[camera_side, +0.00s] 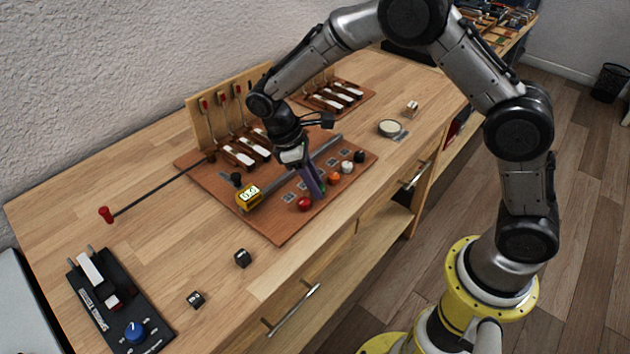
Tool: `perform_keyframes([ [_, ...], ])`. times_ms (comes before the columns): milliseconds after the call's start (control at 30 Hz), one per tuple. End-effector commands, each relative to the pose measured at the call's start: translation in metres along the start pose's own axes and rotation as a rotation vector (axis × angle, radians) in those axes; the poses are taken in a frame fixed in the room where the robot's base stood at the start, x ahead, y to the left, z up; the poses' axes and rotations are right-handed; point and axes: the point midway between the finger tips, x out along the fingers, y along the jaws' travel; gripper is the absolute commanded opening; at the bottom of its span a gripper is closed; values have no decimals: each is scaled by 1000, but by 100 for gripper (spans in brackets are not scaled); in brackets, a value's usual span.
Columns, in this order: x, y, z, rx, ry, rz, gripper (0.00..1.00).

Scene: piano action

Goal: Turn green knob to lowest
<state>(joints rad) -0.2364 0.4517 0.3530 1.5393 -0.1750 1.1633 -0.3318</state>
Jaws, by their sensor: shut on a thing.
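A row of small coloured knobs runs along the right front part of the brown board (278,236). I see a red knob (305,204), an orange knob (334,178), a white knob (347,167) and a black knob (359,156). My gripper (317,193) points down at the place between the red and orange knobs and is shut there. The green knob does not show clearly; the fingers cover that place in the row. Its turn position cannot be read.
A yellow counter (249,195) and a black knob (236,179) stand left of my gripper. White-topped keys (238,156) are behind. A long rod with a red end (106,214) sticks out left.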

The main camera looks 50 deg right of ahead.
Motion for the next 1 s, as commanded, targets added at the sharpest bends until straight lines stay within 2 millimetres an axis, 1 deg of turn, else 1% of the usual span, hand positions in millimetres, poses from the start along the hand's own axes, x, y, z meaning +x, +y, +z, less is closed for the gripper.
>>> perform_keyframes([
  [233,0,0,0,-31,0,13,0],
  [567,0,0,0,-31,0,13,0],
  [600,0,0,0,-31,0,13,35],
  [733,0,0,0,-31,0,13,59],
  [767,0,0,0,-31,0,13,62],
  [1000,0,0,0,-30,0,13,62],
])
